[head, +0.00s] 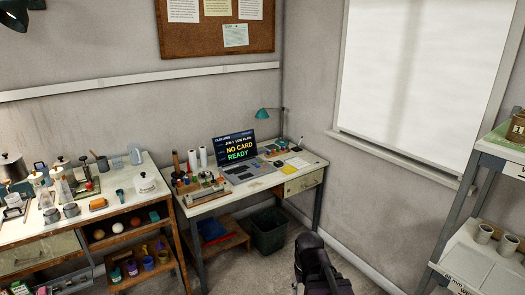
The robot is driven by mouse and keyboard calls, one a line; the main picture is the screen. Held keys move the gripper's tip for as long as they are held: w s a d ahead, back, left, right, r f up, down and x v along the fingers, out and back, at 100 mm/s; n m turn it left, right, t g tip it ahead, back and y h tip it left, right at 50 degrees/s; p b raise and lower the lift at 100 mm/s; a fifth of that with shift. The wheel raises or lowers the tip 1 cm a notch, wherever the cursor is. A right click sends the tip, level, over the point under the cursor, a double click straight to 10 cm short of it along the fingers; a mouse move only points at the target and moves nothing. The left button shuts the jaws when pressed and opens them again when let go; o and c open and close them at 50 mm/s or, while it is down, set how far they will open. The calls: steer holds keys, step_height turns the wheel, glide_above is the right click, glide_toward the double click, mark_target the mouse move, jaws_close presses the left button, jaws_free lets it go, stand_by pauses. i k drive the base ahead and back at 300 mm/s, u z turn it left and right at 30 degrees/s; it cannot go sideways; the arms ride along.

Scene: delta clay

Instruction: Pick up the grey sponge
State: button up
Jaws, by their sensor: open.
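I cannot pick out a grey sponge for certain in the head view. Small items on the left workbench (128,200) and on the desk (262,184) are too small to tell apart fully. An orange block (97,204) lies near the front of the workbench. Part of my dark arm shows at the bottom centre, in front of the floor and apart from both tables. My gripper's fingers cannot be made out.
The workbench has crowded lower shelves. A grey shelf rack (466,200) stands at the right. Floor between desk and rack looks clear.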

mark_target(261, 150)
steer(key=z, duration=0.25)
steer(key=i, duration=3.65)
steer(key=u, duration=0.1)
